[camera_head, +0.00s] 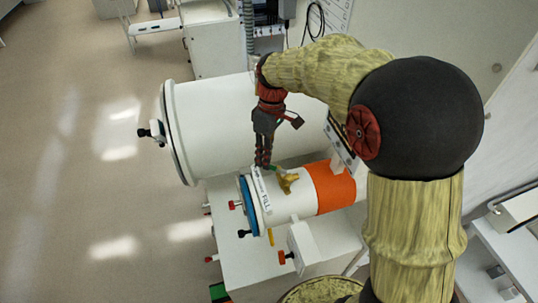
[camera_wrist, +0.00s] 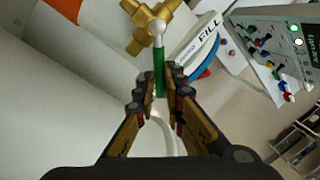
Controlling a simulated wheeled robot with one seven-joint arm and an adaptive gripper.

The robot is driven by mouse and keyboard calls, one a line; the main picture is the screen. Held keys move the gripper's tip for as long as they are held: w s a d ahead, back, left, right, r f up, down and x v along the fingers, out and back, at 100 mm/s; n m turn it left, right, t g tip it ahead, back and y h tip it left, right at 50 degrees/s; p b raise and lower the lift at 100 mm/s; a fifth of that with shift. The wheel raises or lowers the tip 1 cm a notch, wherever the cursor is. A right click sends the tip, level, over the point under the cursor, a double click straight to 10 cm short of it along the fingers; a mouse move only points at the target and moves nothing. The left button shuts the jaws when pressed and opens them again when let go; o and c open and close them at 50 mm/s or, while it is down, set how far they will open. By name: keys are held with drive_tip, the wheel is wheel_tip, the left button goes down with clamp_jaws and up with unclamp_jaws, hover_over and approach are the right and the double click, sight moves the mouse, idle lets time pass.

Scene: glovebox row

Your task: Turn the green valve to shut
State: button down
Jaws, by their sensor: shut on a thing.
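The green valve handle (camera_wrist: 159,76) is a short green lever with a pale round end, in the middle of the wrist view. It sits beside a brass valve body (camera_wrist: 146,28). In the head view the brass body (camera_head: 288,184) is on top of the small white cylinder, and only a small bit of green shows by the fingertips. My gripper (camera_wrist: 160,82) is shut on the green handle, with a fingertip on each side. In the head view my gripper (camera_head: 263,162) points down beside the valve. A white plate marked FILL (camera_wrist: 203,40) is close by.
A large white cylinder (camera_head: 215,115) lies behind my gripper. The small cylinder has an orange band (camera_head: 333,187) and a blue ring (camera_head: 247,204). Red and black knobs stick out at its left end. A control panel (camera_wrist: 275,50) shows at the right of the wrist view. Open floor lies left.

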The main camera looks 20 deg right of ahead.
drive_tip(key=n, duration=0.1)
drive_tip(key=s+a+n, duration=0.1)
drive_tip(key=n, duration=0.1)
drive_tip(key=s+n, duration=0.1)
drive_tip(key=shift+a+n+h, duration=0.25)
drive_tip(key=shift+n+h, duration=0.05)
drive_tip(key=shift+h, duration=0.1)
drive_tip(key=shift+s+a+n+g+h, duration=0.2)
drive_tip(key=shift+s+n, duration=0.3)
drive_tip(key=shift+n, duration=0.55)
drive_tip(key=shift+s+a+n+g+h, duration=0.15)
drive_tip(key=shift+s+n, duration=0.35)
drive_tip(key=shift+n, duration=0.55)
drive_tip(key=c, duration=1.9)
unclamp_jaws()
drive_tip(key=shift+s, duration=0.1)
drive_tip(key=shift+r, duration=0.1)
drive_tip(key=v, duration=1.1)
drive_tip(key=shift+r, duration=0.4)
